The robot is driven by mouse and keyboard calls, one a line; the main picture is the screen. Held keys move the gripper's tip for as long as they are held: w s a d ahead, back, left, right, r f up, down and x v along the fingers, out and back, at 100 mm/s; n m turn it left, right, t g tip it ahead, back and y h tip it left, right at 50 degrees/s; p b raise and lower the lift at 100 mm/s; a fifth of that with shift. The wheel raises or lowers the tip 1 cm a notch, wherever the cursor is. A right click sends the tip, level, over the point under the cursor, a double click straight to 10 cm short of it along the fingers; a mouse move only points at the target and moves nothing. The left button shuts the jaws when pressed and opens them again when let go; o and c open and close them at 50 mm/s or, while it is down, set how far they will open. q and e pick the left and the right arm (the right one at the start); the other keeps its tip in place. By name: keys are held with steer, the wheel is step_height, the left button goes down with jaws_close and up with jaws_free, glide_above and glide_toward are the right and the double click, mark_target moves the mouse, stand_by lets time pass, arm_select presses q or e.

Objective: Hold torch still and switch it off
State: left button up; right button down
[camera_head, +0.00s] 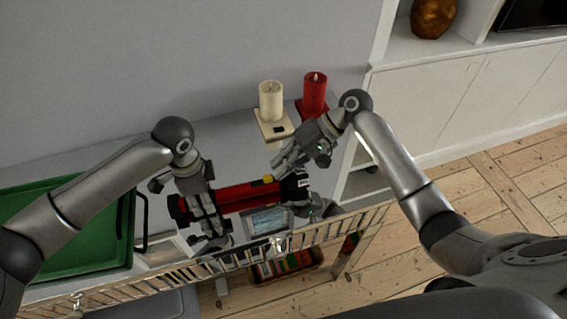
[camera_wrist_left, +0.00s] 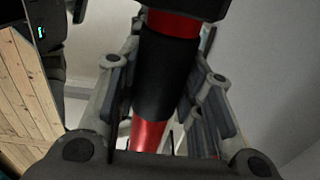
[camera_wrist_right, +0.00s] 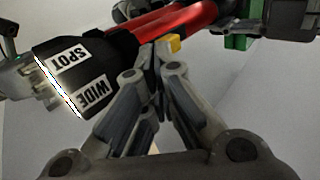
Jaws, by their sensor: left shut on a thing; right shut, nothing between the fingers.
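The torch (camera_head: 238,193) is red with black parts and lies roughly level. Its black head, marked SPOT and WIDE, shows in the right wrist view (camera_wrist_right: 75,72), with a thin bright line along its front rim. A small yellow switch (camera_wrist_right: 174,43) stands out from the red body near the head. My left gripper (camera_head: 212,220) is shut around the torch's body; in the left wrist view its fingers flank the black grip (camera_wrist_left: 163,80). My right gripper (camera_head: 276,166) is shut and empty, its fingertips right beside the yellow switch; I cannot tell whether they touch it.
A cream candle (camera_head: 270,102) and a red candle (camera_head: 315,92) stand on holders behind the torch. A green tray (camera_head: 90,262) lies at left. A picture-like panel (camera_head: 266,221) is below the torch, near a metal railing (camera_head: 310,236) along the front edge.

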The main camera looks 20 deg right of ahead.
steer(key=a, duration=0.3)
steer(key=shift+a, duration=0.15)
steer(key=v, duration=1)
arm_select(q)
steer(key=o, duration=1.3)
arm_select(e)
steer(key=shift+w, duration=0.1)
